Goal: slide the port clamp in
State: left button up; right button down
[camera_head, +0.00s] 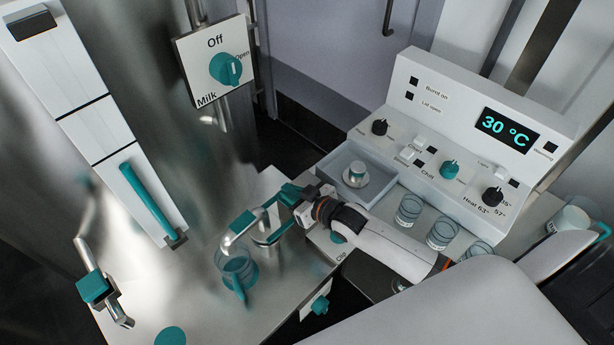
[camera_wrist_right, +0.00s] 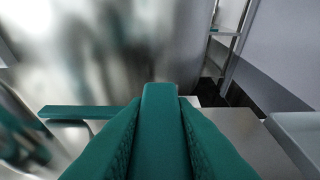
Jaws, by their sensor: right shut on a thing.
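My right gripper (camera_head: 292,194) has teal fingers and reaches in from the right, above the steel table. In the right wrist view, its fingers (camera_wrist_right: 160,138) are shut on an upright teal piece (camera_wrist_right: 160,100), which I take to be the port clamp. A flat teal bar (camera_wrist_right: 85,112) extends left beyond the fingers. In the head view the fingers are beside a bent metal pipe (camera_head: 228,240) with teal parts. The gripper partly hides the held piece, and I cannot tell how it sits on the pipe. My left gripper is out of view.
A teal-handled clear jug (camera_head: 238,272) stands below the pipe end. Another metal pipe with a teal block (camera_head: 93,288) is at the left.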

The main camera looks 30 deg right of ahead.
jog(key=shift+s+a, duration=0.1)
jog(key=shift+a, duration=0.15)
jog(key=shift+f, duration=0.1)
jog(key=c, duration=1.2)
grip_release()
jog(key=shift+a, duration=0.1)
jog(key=shift+c, duration=0.2)
jog(key=shift+s, duration=0.1)
jog(key=shift+s+d+r, duration=0.2)
jog(key=shift+s+d, duration=0.1)
jog(key=v, duration=1.1)
jog(key=shift+s, duration=0.15)
